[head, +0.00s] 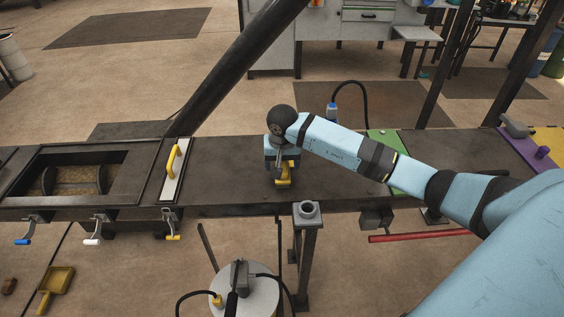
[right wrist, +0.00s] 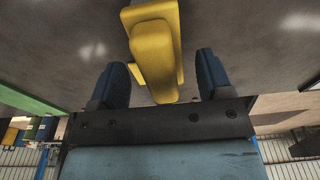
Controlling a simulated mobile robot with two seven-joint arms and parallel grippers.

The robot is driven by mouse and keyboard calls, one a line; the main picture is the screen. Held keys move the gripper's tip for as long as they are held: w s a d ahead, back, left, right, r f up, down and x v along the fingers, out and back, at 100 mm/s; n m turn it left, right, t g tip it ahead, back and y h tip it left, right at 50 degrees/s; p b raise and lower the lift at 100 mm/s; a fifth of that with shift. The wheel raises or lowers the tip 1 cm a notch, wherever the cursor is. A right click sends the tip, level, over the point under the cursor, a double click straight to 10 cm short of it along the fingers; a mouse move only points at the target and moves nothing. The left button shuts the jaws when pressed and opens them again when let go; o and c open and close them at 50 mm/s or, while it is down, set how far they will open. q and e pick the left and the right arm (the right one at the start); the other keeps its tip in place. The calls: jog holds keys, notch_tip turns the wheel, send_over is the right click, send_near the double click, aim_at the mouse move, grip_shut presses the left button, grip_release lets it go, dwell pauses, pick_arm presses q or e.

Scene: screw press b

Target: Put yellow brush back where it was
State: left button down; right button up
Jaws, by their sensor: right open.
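The yellow brush (head: 284,177) is on the dark bench top, close to its front edge, right under my right gripper (head: 281,160). In the right wrist view the yellow brush (right wrist: 157,50) shows as a yellow block with a narrower end that reaches between my blue fingertips (right wrist: 163,75). There is a gap on both sides, and the fingers are open and not closed on it. Its bristles cannot be made out, and the gripper hides part of it in the head view. My left gripper is not in view.
A pale panel with a yellow handle (head: 175,161) lies left of the brush, beside a recessed bin (head: 75,180). A green plate (head: 385,145) is to the right, behind my arm. A yellow dustpan (head: 56,283) lies on the floor. A slanted black beam (head: 235,70) rises behind the bench.

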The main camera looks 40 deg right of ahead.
aim_at(282, 165)
jog(key=shift+r, duration=0.45)
notch_tip(282, 165, up, 11)
jog(key=s+b, duration=0.1)
jog(key=b, duration=0.1)
jog(key=s+a+f+m+t+y, duration=0.15)
jog(key=s+a+m+y, duration=0.25)
jog(key=a+m+y, duration=0.4)
jog(key=s+a+f+m+t+y, duration=0.1)
jog(key=s+a+f+m+y, duration=0.1)
jog(key=s+a+m+y, duration=0.5)
jog(key=s+a+f+m+t+y, duration=0.15)
jog(key=a+m+y, duration=0.4)
jog(key=a, duration=0.55)
jog(key=s+d+f+m+t+h, duration=0.1)
jog(key=d+f+m+t+h, duration=0.35)
jog(key=m, duration=0.95)
jog(key=d+f+m+t+h, duration=0.2)
jog(key=f+m+t+h, duration=0.4)
jog(key=m, duration=0.7)
jog(key=s+d+f+m+g+h, duration=0.2)
jog(key=s+f+m+g+h, duration=0.3)
jog(key=s+f+m, duration=0.7)
jog(key=m+h, duration=0.1)
jog(key=m, duration=0.2)
jog(key=shift+s+d+f, duration=0.15)
jog(key=shift+s+f, duration=0.05)
jog(key=shift+f, duration=0.05)
